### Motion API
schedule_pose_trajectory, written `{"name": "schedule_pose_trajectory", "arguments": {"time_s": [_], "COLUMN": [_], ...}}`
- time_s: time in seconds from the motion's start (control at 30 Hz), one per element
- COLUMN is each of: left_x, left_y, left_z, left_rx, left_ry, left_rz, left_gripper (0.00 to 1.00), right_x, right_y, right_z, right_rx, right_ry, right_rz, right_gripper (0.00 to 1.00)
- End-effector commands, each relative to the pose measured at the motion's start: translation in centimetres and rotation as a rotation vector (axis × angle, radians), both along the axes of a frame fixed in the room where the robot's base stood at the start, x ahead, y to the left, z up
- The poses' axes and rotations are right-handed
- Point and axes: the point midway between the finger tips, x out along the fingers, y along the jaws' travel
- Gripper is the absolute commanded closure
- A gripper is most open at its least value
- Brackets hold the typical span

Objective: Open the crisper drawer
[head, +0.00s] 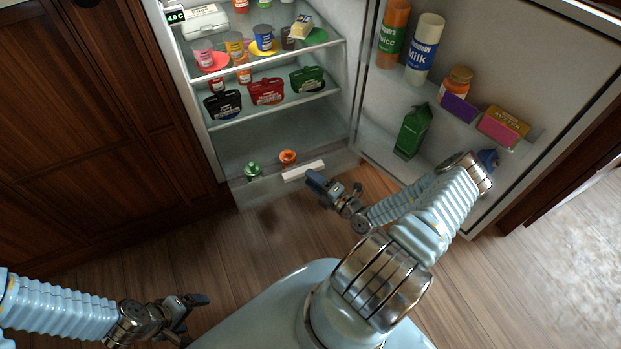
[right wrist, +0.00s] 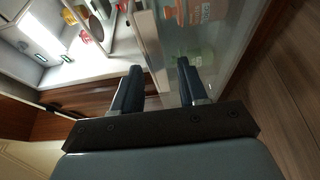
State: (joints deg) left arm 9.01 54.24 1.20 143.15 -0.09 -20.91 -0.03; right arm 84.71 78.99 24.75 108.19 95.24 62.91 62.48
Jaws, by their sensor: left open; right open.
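The crisper drawer (head: 265,190) is the clear bin at the bottom of the open fridge. Its front looks about level with the fridge's front edge. A white bar handle (head: 303,171) sits on its front. Through it I see a green-capped item (head: 253,170) and an orange-capped one (head: 288,157). My right gripper (head: 318,188) is open just in front of the handle. In the right wrist view its fingers (right wrist: 160,86) straddle the line of the pale handle (right wrist: 149,42); I cannot tell if they touch it. My left gripper (head: 194,317) is open and empty, low at the left.
The fridge door (head: 465,110) stands wide open on the right, its shelves holding a milk bottle (head: 425,48), a green carton (head: 412,131) and other items. My right arm passes close to it. Wooden cabinets (head: 95,120) stand at left. The floor (head: 230,245) before the drawer is clear.

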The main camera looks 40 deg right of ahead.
Motion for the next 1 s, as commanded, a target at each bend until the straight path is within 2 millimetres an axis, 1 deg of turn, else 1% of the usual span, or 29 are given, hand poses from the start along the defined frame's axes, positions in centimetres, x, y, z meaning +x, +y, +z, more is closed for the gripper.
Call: {"name": "schedule_pose_trajectory", "arguments": {"time_s": [0.3, 0.4, 0.5, 0.6, 0.7, 1.0], "left_x": [0.0, 0.1, 0.1, 0.1, 0.1, 0.1], "left_y": [0.1, 0.2, 0.2, 0.2, 0.2, 0.2], "left_z": [-0.4, -0.5, -0.6, -0.6, -0.6, -0.6], "left_rx": [0.002, 0.002, 0.003, 0.003, 0.003, 0.003], "left_ry": [-0.001, -0.001, -0.001, -0.001, -0.001, -0.001], "left_rz": [0.002, 0.003, 0.004, 0.004, 0.004, 0.004], "left_gripper": [0.1, 0.1, 0.1, 0.1, 0.1, 0.1], "right_x": [-7.6, -9.6, -11.1, -12.0, -12.3, -12.4], "right_y": [-1.3, -1.6, -1.8, -1.9, -2.0, -2.0], "right_z": [-0.2, -0.2, -0.2, -0.1, -0.1, -0.1], "right_rx": [0.001, -0.001, 0.0, 0.001, 0.002, 0.001], "right_ry": [0.005, 0.006, 0.005, 0.004, 0.003, 0.003], "right_rz": [-0.004, -0.003, -0.003, -0.002, -0.001, -0.002], "right_gripper": [0.57, 0.57, 0.57, 0.57, 0.57, 0.57]}}
